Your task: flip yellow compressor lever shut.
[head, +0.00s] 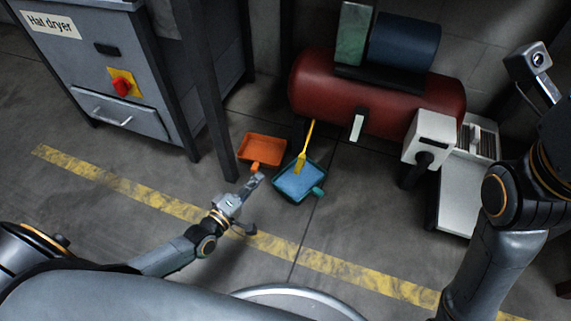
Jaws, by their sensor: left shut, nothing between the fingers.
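The compressor (370,95) is a red horizontal tank against the back wall. A slim yellow lever-like bar (307,141) slants down from near the tank's left underside. Its wider lower end overlaps the teal pan in the picture; I cannot tell how it is attached. A short pale handle (357,127) also shows at the tank's lower front. My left gripper (256,181) is shut and empty, left of the teal pan and just below the orange pan's handle in the picture, apart from the yellow bar. My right gripper (535,75) is at the upper right, its fingers unclear.
An orange pan (277,150) and a teal pan (289,195) lie on the floor before the compressor. A grey hat dryer cabinet (140,75) stands left, its dark leg nearby. A white machine (431,130) stands right. Floor around the yellow stripe (170,205) is clear.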

